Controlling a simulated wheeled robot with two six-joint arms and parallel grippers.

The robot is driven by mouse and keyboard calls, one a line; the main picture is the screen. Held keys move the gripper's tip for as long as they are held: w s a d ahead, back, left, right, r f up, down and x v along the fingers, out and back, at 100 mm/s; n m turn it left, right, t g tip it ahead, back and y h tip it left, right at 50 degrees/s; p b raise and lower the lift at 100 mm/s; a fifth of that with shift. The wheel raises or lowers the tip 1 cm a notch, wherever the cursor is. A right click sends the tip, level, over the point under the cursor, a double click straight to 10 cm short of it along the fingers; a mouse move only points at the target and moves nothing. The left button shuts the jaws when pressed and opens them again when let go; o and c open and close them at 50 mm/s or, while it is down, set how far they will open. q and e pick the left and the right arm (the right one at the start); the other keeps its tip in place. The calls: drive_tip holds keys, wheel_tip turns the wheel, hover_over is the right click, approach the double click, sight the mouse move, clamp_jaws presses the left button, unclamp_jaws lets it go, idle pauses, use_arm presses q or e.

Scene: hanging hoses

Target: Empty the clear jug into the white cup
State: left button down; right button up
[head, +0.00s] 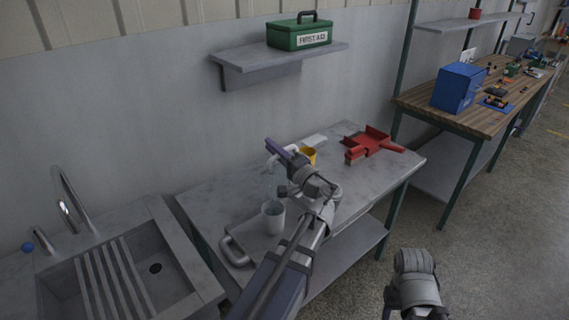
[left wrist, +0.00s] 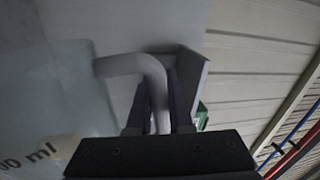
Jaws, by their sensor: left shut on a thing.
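My left gripper (head: 284,155) is shut on the pale handle of the clear jug. In the left wrist view, the handle (left wrist: 150,72) passes between the fingers (left wrist: 157,100), and the jug's see-through wall (left wrist: 55,90) with "ml" print fills the left side. In the head view the jug (head: 273,183) is faint, held tilted above the white cup. The white cup (head: 273,218) stands upright on the grey table, just below the jug. I cannot make out how much is in the jug or cup. My right arm shows at the bottom right; its gripper is not visible.
A red dustpan (head: 368,144) lies at the table's back right. A grey handle (head: 234,252) shows by the table's front left.

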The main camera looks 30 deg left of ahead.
idle(0.3)
use_arm(q)
wheel_tip(320, 180, up, 7)
drive_tip(key=w+d+m+t+h+p, duration=0.1)
drive_tip(key=w+m+p, duration=0.1)
drive_tip(key=m+p, duration=0.5)
drive_tip(key=shift+w+t, duration=0.35)
drive_tip(key=shift+t, duration=0.05)
drive_tip(key=shift+w+d+m, duration=0.1)
drive_tip(key=shift+m, duration=0.2)
